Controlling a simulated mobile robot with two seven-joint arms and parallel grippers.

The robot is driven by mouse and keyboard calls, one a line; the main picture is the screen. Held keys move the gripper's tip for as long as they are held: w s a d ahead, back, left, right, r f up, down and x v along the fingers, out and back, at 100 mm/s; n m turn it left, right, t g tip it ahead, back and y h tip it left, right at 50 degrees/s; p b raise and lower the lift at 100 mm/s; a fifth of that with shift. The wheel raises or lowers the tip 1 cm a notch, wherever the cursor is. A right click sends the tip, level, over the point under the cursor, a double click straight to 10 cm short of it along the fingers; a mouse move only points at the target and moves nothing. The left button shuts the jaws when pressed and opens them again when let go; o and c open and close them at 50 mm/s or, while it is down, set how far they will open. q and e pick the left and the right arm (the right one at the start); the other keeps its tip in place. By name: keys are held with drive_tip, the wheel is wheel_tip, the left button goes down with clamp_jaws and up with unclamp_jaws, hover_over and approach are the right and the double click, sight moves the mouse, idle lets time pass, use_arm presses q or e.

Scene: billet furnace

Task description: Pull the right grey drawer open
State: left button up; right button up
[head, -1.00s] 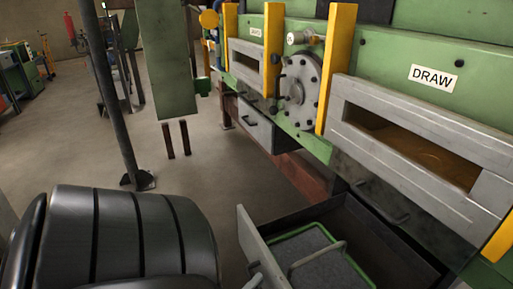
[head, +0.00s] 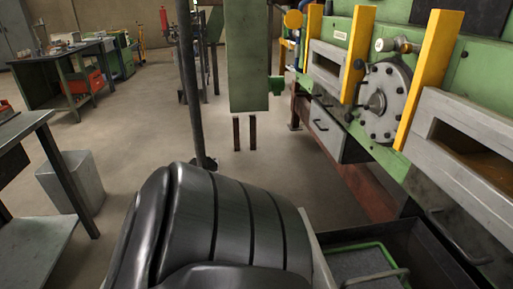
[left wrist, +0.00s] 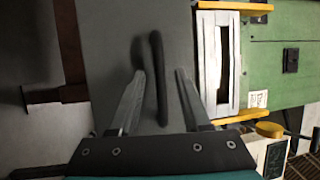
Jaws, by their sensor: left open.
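The right grey drawer (head: 316,253) stands pulled out at the lower right of the head view, below the furnace's right-hand opening. Its outer face and handle are hidden there. In the left wrist view a grey panel (left wrist: 110,40) with a dark bar handle (left wrist: 159,75) fills the middle; it appears to be this drawer's front. My left gripper (left wrist: 160,77) is open, with one finger on each side of the handle. I cannot tell whether either finger touches it. The left gripper does not show in the head view, and my right gripper is in neither view.
A green-rimmed tray (head: 342,248) lies inside the open drawer. Another grey drawer (head: 325,127), shut, sits farther along the green furnace. A green column (head: 248,60) and dark post (head: 188,80) stand ahead.

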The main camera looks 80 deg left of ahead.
use_arm(q)
drive_tip(key=b+v, duration=0.1)
drive_tip(key=v, duration=1.2)
drive_tip(key=shift+b, duration=0.3)
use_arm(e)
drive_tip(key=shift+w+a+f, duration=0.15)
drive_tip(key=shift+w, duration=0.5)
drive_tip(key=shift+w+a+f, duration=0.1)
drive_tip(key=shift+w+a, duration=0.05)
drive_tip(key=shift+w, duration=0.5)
